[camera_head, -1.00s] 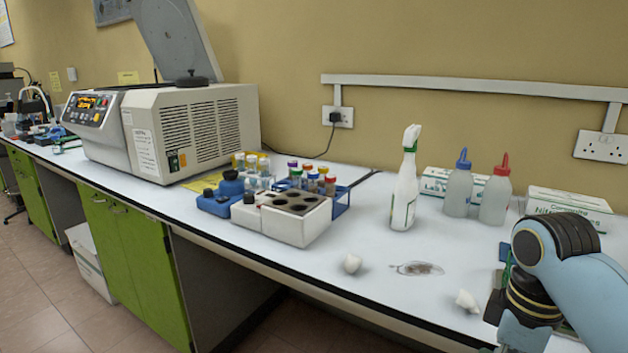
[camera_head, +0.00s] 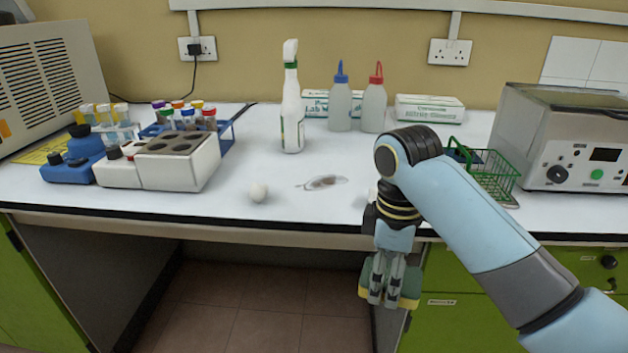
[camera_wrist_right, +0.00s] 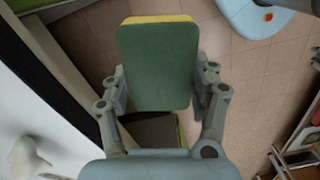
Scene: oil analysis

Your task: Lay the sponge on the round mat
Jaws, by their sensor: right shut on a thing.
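My right gripper (camera_head: 386,298) is shut on the sponge (camera_head: 409,302) and holds it in front of the counter's front edge, above the floor. In the right wrist view the sponge (camera_wrist_right: 157,66) is a rounded block with a green face and a thin yellow edge, gripped by its two sides between the fingers. I cannot make out a round mat in either view. My left gripper is not in view.
The white counter (camera_head: 240,165) bears a white lump (camera_head: 258,192), a flat clear patch with a brown smear (camera_head: 322,182) and a spray bottle (camera_head: 292,110). A rack block (camera_head: 180,160) stands left, a green wire basket (camera_head: 490,180) right. The counter's middle is fairly clear.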

